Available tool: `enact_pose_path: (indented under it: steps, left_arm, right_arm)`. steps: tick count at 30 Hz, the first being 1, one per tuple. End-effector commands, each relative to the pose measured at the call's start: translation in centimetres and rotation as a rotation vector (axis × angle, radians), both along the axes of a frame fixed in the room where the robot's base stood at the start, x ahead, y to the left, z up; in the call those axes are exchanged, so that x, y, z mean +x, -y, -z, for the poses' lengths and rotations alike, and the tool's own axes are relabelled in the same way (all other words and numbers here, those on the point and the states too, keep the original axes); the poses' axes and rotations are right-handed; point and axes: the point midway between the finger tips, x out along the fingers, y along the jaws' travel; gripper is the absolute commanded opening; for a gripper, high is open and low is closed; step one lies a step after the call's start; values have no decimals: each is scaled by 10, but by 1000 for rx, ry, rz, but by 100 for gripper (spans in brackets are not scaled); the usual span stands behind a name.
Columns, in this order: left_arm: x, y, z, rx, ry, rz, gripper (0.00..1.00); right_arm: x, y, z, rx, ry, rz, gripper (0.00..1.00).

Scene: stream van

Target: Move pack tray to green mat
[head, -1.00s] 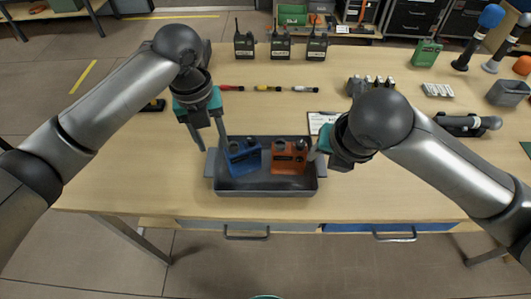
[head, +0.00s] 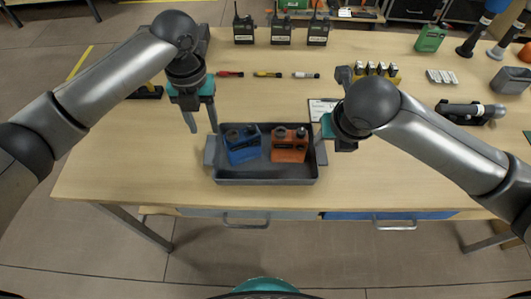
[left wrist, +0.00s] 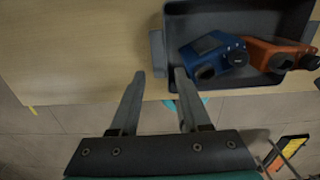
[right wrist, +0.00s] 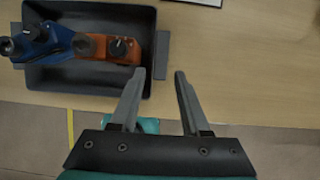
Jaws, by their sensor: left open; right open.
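The dark grey pack tray (head: 265,181) sits on the wooden bench near its front edge. It holds a blue device (head: 243,150) and an orange device (head: 289,151). My left gripper (head: 202,126) is open above the tray's left end; in the left wrist view the left handle (left wrist: 157,52) lies just beyond and between its fingertips. My right gripper (head: 327,135) is open near the right end; in the right wrist view the right handle (right wrist: 161,54) lies between its fingertips' lines. Neither gripper holds anything. A sliver of green, possibly the mat, shows at the right edge (head: 527,135).
Several radios (head: 281,30) stand at the back. Coloured markers (head: 267,74), a paper sheet (head: 322,108), a battery holder (head: 376,72) and a black cylindrical device (head: 470,112) lie behind or right of the tray. The front right bench is mostly clear under my right arm.

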Motion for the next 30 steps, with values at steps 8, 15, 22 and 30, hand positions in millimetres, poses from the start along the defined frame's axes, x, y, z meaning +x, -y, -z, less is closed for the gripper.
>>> enact_pose_path:
  steps: [8, 15, 22, 30]
  left_arm:
    - [-1, 0, 52, 1, -3, 0, 46]
    - [-1, 0, 86, 1, -2, 0, 46]
    - [0, 0, 102, 0, 0, 1, 46]
    - [0, 0, 105, 0, 1, 1, 46]
  right_arm:
    - [18, 0, 48, 1, -3, 2, 46]
    - [32, -1, 79, 0, -2, 1, 46]
    - [39, -1, 94, 1, 0, 0, 46]
    - [40, 0, 97, 1, 1, -1, 46]
